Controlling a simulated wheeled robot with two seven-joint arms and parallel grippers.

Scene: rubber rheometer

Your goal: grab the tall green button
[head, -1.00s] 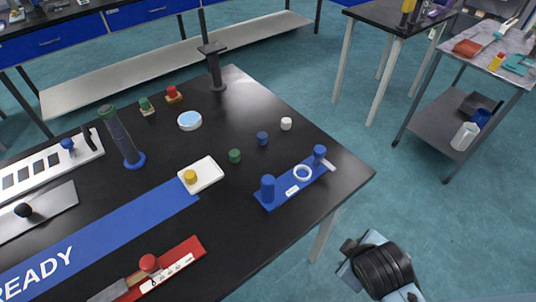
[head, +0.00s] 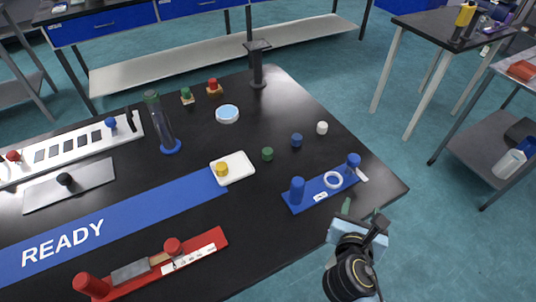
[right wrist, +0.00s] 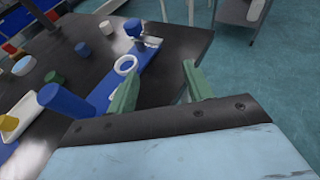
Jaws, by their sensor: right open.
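Two green pieces stand on the black table. I cannot tell for sure which is the tall green button. My right gripper (head: 361,210) is open and empty near the table's right front edge, well apart from both. Its green fingers (right wrist: 160,88) show in the right wrist view beside the blue holder. My left gripper is not in view.
The blue holder (head: 317,195) with two posts and a white ring lies near the right edge. A blue cylinder (head: 297,140) and a white one (head: 322,128) stand behind it.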

